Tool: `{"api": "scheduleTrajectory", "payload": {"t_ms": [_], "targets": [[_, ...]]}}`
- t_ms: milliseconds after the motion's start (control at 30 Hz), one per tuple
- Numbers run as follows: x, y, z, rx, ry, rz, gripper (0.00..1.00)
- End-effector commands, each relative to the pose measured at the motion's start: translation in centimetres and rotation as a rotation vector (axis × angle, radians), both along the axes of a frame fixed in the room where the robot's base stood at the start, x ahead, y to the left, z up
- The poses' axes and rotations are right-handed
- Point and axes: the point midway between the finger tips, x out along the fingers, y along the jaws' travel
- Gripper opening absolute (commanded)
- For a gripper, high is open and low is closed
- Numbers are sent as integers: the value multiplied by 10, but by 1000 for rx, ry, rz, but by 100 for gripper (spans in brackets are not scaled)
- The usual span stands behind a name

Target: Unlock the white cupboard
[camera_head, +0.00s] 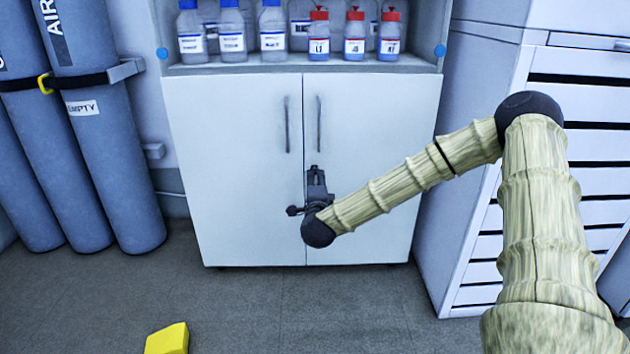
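The white cupboard (240,190) stands ahead, below an open shelf. Its two doors are closed, and each has a dark vertical handle near the middle seam, the left handle (286,125) and the right handle (318,124). My gripper (317,172) is in front of the doors by the seam, below the right handle. It points up and away from me. Its fingertips are small and dark, and I cannot tell whether they are open or shut or touch the door. No lock or key can be made out; the gripper hides part of the seam.
Bottles with blue caps (232,30) and red caps (354,35) stand on the shelf above. Strapped gas cylinders (95,130) are at the left. A white drawer unit (480,150) is at the right. A yellow object (168,339) lies on the otherwise clear floor (300,310).

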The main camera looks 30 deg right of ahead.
Motion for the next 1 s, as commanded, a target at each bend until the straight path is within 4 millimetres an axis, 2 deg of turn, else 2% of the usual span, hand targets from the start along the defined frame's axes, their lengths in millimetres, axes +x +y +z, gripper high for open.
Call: {"api": "scheduleTrajectory", "payload": {"t_ms": [100, 300, 733, 767, 900, 933, 1000], "targets": [[16, -10, -3, -1, -3, -1, 30], [34, -21, -1, -1, -1, 0, 30], [42, -25, 0, 0, 0, 1, 30], [42, -25, 0, 0, 0, 1, 29], [42, -25, 0, 0, 0, 1, 3], [42, -25, 0, 0, 0, 1, 0], [41, -25, 0, 0, 0, 1, 0]]}}
